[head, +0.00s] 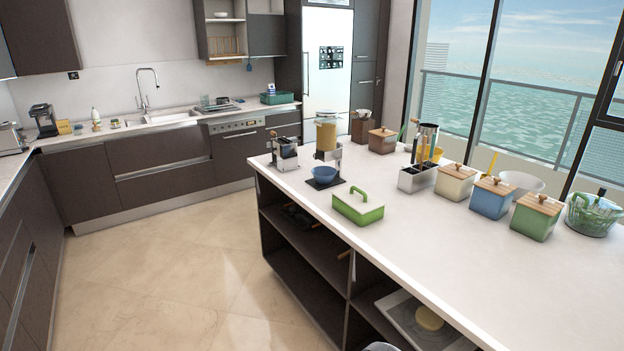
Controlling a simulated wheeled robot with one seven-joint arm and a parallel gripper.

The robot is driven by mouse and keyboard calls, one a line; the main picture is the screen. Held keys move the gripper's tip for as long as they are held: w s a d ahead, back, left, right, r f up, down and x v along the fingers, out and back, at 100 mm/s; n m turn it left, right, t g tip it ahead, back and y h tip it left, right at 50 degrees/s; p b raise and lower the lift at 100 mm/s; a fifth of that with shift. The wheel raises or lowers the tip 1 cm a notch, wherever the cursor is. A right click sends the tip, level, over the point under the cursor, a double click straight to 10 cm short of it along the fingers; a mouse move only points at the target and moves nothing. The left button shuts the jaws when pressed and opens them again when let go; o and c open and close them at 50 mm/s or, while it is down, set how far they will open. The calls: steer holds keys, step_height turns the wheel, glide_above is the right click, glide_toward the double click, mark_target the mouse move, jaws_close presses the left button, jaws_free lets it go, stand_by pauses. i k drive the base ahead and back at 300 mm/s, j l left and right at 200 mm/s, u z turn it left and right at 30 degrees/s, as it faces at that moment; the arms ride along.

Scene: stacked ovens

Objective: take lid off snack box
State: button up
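A green box with a pale lid and a raised green handle (358,206) sits near the left edge of the white island counter. It looks like the snack box, and its lid appears to be on. Square canisters with wooden knobbed lids also stand on the counter: a brown one (382,141), a tan one (454,184), a blue one (490,201) and a green one (535,220). My gripper is not in view.
The island counter (440,270) is bare in front of the green box. A blue bowl (324,174), a dispenser (327,137), a metal utensil holder (417,178) and a green basket (593,214) stand on it. Open floor (190,270) lies left of the island.

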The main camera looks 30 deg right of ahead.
mark_target(361, 200)
steer(key=i+z, duration=0.1)
steer(key=i, duration=0.7)
steer(key=i+j+z, duration=0.1)
steer(key=i, duration=0.7)
steer(key=i+l+z, duration=0.15)
steer(key=i+z, duration=0.9)
steer(key=i+l+z, duration=0.15)
steer(key=i+l, duration=0.05)
steer(key=l, duration=0.05)
